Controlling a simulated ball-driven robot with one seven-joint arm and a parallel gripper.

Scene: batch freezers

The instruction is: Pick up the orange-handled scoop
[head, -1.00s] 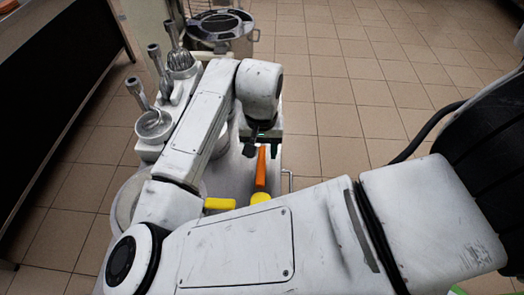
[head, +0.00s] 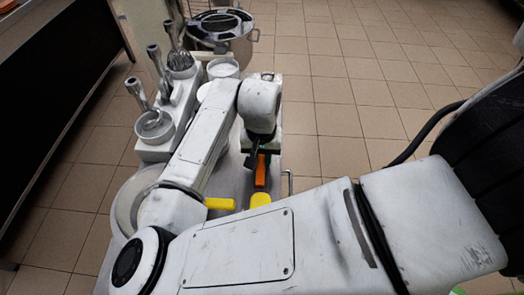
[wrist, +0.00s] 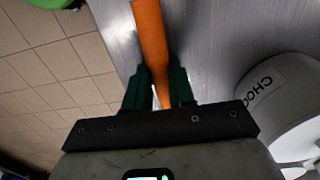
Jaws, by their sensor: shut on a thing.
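The orange-handled scoop shows as an orange handle (head: 260,171) over the grey worktop in the head view. The handle also runs up from between my fingers in the wrist view (wrist: 151,35). The scoop's head is not visible in either view. My gripper (wrist: 157,90) has its dark green fingers on both sides of the handle and is shut on it. In the head view my gripper is partly hidden by my own wrist. I cannot tell whether the handle still touches the worktop.
Yellow pieces (head: 219,204) lie close to the handle, partly behind my arm. A white tub lettered "CHOC" (wrist: 262,98) is right of my gripper. A steel pot (head: 226,40) stands behind. Tiled floor is clear at right.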

